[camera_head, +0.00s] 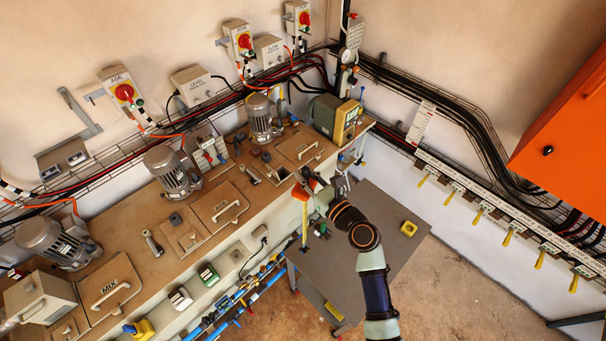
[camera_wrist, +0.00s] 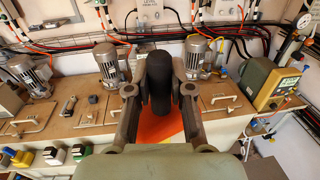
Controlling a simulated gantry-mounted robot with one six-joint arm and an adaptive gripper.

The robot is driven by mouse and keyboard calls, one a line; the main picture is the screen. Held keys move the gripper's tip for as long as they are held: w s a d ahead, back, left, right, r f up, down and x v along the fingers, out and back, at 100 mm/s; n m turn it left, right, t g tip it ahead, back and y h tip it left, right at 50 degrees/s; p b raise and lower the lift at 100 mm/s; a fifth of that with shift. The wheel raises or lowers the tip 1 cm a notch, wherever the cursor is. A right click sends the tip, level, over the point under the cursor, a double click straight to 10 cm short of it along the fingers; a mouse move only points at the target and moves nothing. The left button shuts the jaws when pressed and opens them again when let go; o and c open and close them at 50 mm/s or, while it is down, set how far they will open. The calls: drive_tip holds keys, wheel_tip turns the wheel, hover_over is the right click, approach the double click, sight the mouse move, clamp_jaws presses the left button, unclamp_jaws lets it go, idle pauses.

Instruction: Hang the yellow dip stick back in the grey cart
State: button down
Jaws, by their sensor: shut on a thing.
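My gripper (camera_head: 316,190) is over the front edge of the long machine, above the left side of the grey cart (camera_head: 375,265). In the wrist view my gripper (camera_wrist: 160,92) is shut on an upright black handle (camera_wrist: 160,75). An orange-yellow surface shows beneath the handle. In the head view, the yellow dip stick (camera_head: 304,222) appears as a narrow yellow strip hanging down from the gripper, beside the cart's left edge. Whether its lower end touches anything cannot be told. I cannot make out a hanging place on the cart.
The long machine (camera_head: 200,237) with motors and lids stands to the left. Blue pipes (camera_head: 235,300) run along its front. Several yellow-tipped tools hang on the right wall rail (camera_head: 500,208).

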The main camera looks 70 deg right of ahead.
sight(305, 244)
wheel_tip(305, 244, down, 49)
drive_tip(key=b, duration=4.1)
drive_tip(key=shift+r, duration=0.2)
drive_tip(key=c, duration=1)
unclamp_jaws()
drive_tip(key=shift+o, duration=0.2)
drive_tip(key=v, duration=1.2)
drive_tip(key=shift+r, duration=0.1)
